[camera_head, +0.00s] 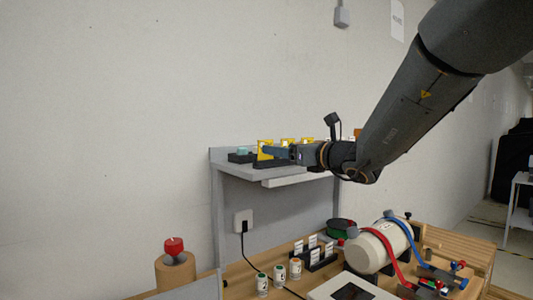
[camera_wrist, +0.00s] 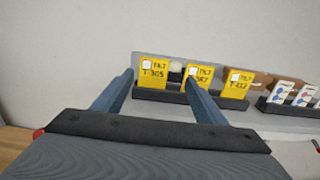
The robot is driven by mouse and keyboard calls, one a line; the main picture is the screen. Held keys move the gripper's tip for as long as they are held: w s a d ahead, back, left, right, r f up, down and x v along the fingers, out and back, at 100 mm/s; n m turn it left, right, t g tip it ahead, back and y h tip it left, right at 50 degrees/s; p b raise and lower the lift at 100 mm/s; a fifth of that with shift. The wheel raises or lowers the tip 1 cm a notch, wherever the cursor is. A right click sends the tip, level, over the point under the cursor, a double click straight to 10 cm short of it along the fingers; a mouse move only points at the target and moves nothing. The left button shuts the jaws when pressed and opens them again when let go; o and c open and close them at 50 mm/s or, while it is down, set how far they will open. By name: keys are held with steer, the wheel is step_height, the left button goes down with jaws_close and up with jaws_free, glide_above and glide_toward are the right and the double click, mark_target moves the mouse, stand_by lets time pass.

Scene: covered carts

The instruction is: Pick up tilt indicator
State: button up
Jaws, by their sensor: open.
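Several yellow tilt indicators stand upright in a black holder on the shelf. In the wrist view they are the left card (camera_wrist: 153,74), marked TILT and T-305, a middle card (camera_wrist: 204,74), its marking partly unclear, and a right card (camera_wrist: 236,83). In the head view the nearest yellow card (camera_head: 265,147) shows by my fingertips. My gripper (camera_head: 271,152) is open at shelf height. In the wrist view my gripper (camera_wrist: 159,78) has its fingers on either side of the left card in the picture. I cannot tell whether they touch it.
The grey shelf (camera_head: 240,170) stands against the wall. A black holder with white and blue-pink cards (camera_wrist: 283,92) is to the right. A teal item (camera_head: 242,151) is at the shelf's left. Below are a cream cylinder with hoses (camera_head: 372,250), jars (camera_head: 279,275) and a red-knobbed post (camera_head: 174,247).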

steer(key=p+x, duration=0.1)
steer(key=x, duration=0.1)
steer(key=p+x, duration=0.1)
steer(key=x, duration=0.1)
steer(key=a+p+x, duration=0.1)
steer(key=x, duration=0.1)
steer(key=shift+s+a+r, duration=0.2)
steer(key=shift+r, duration=0.05)
steer(key=shift+w+a+f+p, duration=0.1)
steer(key=shift+w+a+p, duration=0.15)
steer(key=shift+w, duration=0.25)
steer(key=shift+d, duration=0.1)
steer(key=c, duration=1.1)
